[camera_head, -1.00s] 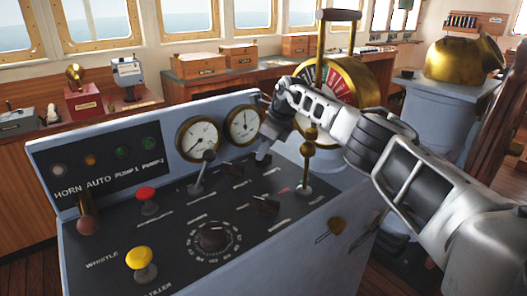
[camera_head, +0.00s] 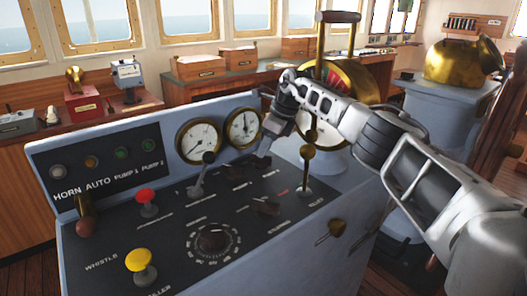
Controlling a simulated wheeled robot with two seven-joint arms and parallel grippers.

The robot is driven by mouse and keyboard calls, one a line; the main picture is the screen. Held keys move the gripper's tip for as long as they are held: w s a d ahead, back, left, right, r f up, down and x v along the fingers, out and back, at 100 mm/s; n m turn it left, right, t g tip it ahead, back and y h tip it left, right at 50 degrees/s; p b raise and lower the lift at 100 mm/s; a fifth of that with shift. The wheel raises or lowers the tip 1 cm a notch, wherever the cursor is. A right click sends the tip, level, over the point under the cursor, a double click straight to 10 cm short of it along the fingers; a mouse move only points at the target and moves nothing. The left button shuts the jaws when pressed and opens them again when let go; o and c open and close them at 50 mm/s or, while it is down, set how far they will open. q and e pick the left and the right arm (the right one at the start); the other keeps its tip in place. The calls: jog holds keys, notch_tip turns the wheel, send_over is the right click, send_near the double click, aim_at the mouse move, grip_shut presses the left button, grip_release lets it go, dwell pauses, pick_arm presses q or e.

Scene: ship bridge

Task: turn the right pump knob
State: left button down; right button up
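The grey control console holds two dark pump knobs side by side below the gauges. The left pump knob (camera_head: 236,169) is in plain view. The right pump knob (camera_head: 262,161) is just below my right gripper (camera_head: 269,143). The gripper points down at this knob from above and behind. Its tips are very close to the knob, but I cannot tell whether they touch it. The fingers are small and dark, and their opening cannot be made out. My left gripper is not in view.
A lever with a brass ball (camera_head: 307,153) stands right of the knobs, close under my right arm. Two gauges (camera_head: 199,140) are behind. A brass telegraph (camera_head: 352,80) stands beyond my forearm.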

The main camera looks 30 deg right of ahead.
jog(key=v, duration=0.5)
jog(key=shift+r, duration=0.1)
dwell(0.3)
